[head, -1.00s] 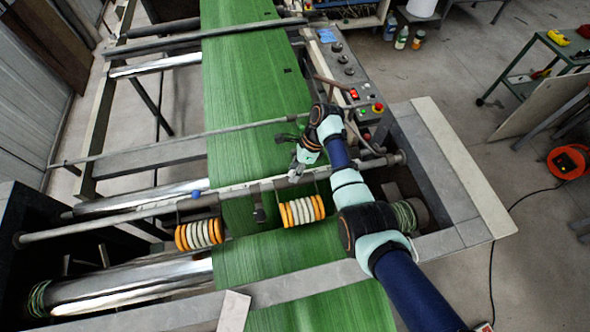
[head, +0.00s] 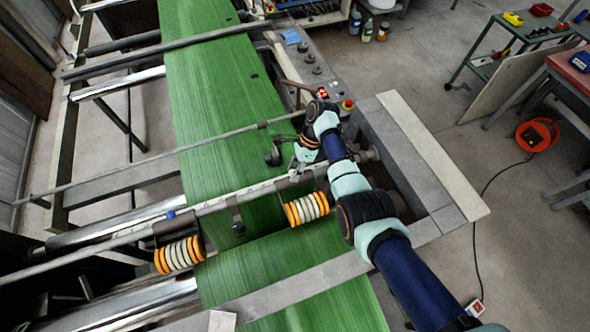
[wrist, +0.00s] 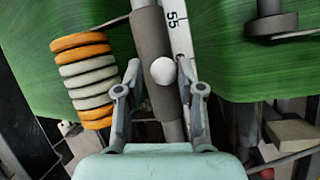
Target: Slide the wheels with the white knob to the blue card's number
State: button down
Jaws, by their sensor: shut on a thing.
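My gripper (wrist: 162,95) is shut on the white knob (wrist: 162,72), with one finger on either side of it. The knob sits on a dark grey sleeve (wrist: 157,32) around the bar. The orange and white wheels (wrist: 84,80) hang beside this sleeve; they also show in the head view (head: 306,208), over the green web. A white scale (wrist: 178,30) reading 55 runs along the bar. The blue card (head: 291,36) lies on the control panel at the top; its number is too small to read. In the head view my gripper (head: 299,168) hides the knob.
A second wheel set (head: 180,255) with a blue knob (head: 170,214) is on the same bar at left. The green web (head: 205,90) runs below. A control panel (head: 318,72) with a red button (head: 348,104) stands behind my arm.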

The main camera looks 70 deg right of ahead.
jog(key=c, duration=0.9)
grip_release()
jog(key=shift+w+d+f, duration=0.1)
jog(key=shift+w+f, duration=0.05)
jog(key=shift+f, duration=0.05)
jog(key=v, duration=1.2)
